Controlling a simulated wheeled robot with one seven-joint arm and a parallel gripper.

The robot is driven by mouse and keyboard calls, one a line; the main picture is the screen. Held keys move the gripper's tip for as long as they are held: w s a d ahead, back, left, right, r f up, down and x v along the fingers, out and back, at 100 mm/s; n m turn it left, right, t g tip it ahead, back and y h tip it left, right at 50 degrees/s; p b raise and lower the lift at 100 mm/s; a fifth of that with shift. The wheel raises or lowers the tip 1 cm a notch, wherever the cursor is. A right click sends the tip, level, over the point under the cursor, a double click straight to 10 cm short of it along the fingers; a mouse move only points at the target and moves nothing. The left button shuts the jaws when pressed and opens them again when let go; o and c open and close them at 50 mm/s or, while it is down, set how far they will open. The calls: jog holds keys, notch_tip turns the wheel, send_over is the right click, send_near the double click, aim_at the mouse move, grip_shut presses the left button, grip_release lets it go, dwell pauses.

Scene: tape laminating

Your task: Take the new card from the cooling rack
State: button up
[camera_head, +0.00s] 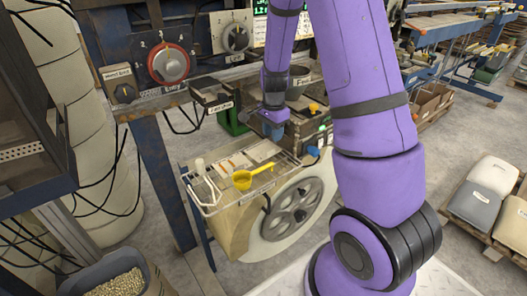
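My gripper (272,131) hangs from my purple arm near the middle of the picture, just above the back of a cream machine's top. It is small and dark here, and I cannot tell whether its fingers are open or shut, or hold anything. Flat white and orange pieces (232,163), possibly cards, lie on the machine top to the left of and below my gripper. A light wire rail or rack (206,196) runs along the top's left and front edge. I cannot make out which piece is the new card, or surely identify the cooling rack.
A yellow scoop (244,180) lies at the machine top's front, above a large spoked wheel (291,213). A labelled box (302,133) stands right of my gripper. Control panels with a red dial (170,64) are behind. A pellet bin (117,284) is at lower left; pallets of sacks (476,205) are right.

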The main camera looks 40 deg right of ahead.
aim_at(272, 148)
jog(key=shift+f, duration=3.3)
jog(key=shift+c, duration=0.3)
grip_shut()
